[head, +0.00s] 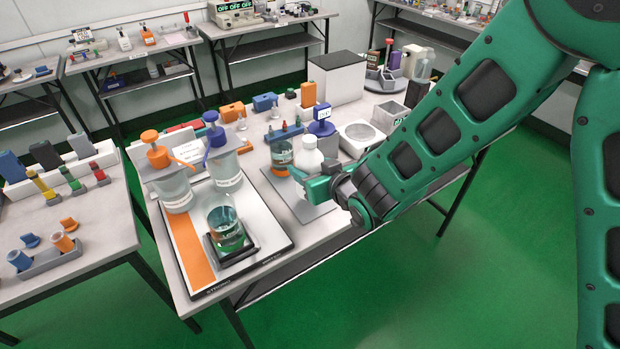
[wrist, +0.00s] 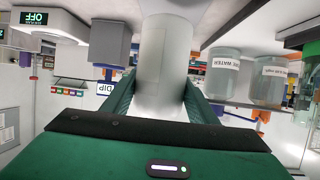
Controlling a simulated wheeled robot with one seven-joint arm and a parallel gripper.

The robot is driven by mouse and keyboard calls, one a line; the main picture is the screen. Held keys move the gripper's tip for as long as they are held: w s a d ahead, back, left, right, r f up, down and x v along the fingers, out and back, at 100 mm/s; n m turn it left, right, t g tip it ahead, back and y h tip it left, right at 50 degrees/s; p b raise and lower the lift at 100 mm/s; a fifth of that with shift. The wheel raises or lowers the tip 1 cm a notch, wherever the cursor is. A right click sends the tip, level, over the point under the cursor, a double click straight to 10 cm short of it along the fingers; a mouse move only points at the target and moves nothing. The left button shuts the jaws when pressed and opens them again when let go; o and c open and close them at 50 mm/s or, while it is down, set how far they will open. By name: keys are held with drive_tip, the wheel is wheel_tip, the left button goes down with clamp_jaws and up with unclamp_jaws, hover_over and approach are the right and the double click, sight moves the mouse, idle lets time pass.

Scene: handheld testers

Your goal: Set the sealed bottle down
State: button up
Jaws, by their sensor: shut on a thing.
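The sealed bottle (head: 308,157) is white with a rounded cap and stands upright in my gripper. In the wrist view the bottle (wrist: 165,50) is a pale cylinder between the two green fingers. My gripper (head: 316,182), also seen in the wrist view (wrist: 160,98), is shut on it. The bottle's lower part is hidden behind my gripper in the head view. It is over or on a light grey plate (head: 312,212) on the middle table; I cannot tell whether it touches.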

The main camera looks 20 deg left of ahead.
drive_tip(key=shift+f, duration=1.95)
drive_tip(key=shift+f, duration=0.15)
drive_tip(key=o, duration=1.4)
drive_tip(key=shift+o, duration=0.2)
drive_tip(key=v, duration=0.7)
drive_tip(key=shift+d+r, duration=0.2)
drive_tip(key=shift+r, duration=0.1)
